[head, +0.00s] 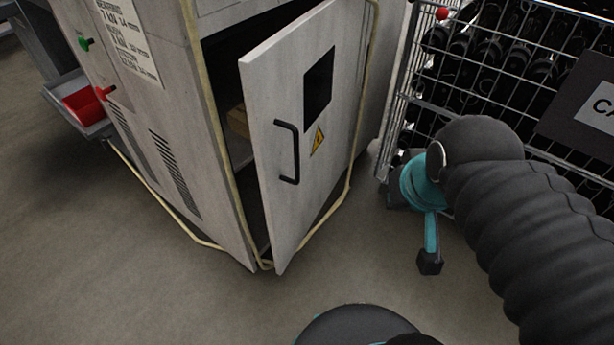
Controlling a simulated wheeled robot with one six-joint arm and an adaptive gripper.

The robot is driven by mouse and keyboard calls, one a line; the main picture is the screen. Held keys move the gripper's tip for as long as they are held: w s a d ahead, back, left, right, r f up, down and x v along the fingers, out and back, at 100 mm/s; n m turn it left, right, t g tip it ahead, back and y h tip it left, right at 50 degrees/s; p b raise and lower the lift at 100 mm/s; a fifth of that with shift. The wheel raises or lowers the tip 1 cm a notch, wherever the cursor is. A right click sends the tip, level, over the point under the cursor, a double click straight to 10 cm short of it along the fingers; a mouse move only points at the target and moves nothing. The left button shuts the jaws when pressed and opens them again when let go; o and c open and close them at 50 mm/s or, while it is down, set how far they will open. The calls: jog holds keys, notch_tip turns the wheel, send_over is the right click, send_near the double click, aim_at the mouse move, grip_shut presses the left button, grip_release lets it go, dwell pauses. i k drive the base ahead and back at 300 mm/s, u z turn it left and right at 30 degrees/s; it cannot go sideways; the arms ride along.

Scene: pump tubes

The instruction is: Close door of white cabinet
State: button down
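The white cabinet (188,140) stands left of centre in the head view. Its door (338,135) is ajar: the left edge stands out from the frame and leaves a dark gap, with the hinge side at the right. The door has a black bar handle (289,152), a dark window and a yellow warning triangle. My gripper (411,229), with teal fingers and dark tips, is right of the door and apart from it. Its fingers appear spread, with nothing between them. My dark sleeved arm hides part of the area behind it.
A wire cage (480,75) with dark round items stands close to the right of the cabinet. A pale tube (180,222) runs around the cabinet's base and door side. A red bin (88,103) is at the left. The floor in front is clear.

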aim_at(298, 83)
jog(key=z, duration=0.15)
jog(key=k, duration=0.85)
jog(key=u, duration=0.6)
